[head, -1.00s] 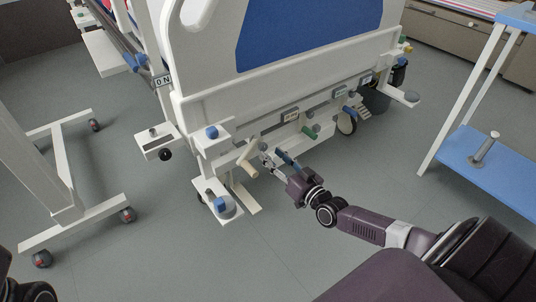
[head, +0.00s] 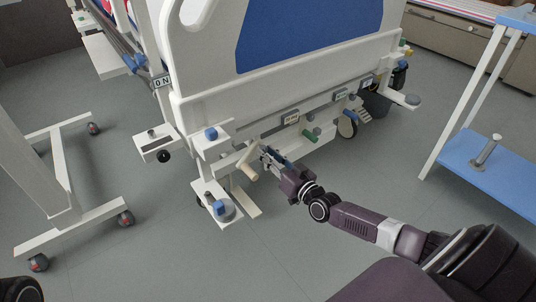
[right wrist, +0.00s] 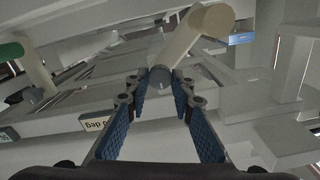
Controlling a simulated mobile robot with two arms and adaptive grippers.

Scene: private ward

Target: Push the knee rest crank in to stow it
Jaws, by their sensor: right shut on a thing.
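A cream crank (head: 248,162) sticks out low at the left of the bed's end panel, with its handle angled. The exact contact is partly hidden. A green crank (head: 309,134) and a blue crank (head: 352,115) sit further right. The small labels cannot be read surely. My left gripper is not in view.
White corner bumpers with blue caps (head: 222,209) stick out left of the crank. A white wheeled frame (head: 72,210) stands at left, a blue-shelved trolley (head: 490,165) at right. The grey floor (head: 160,255) in front is clear.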

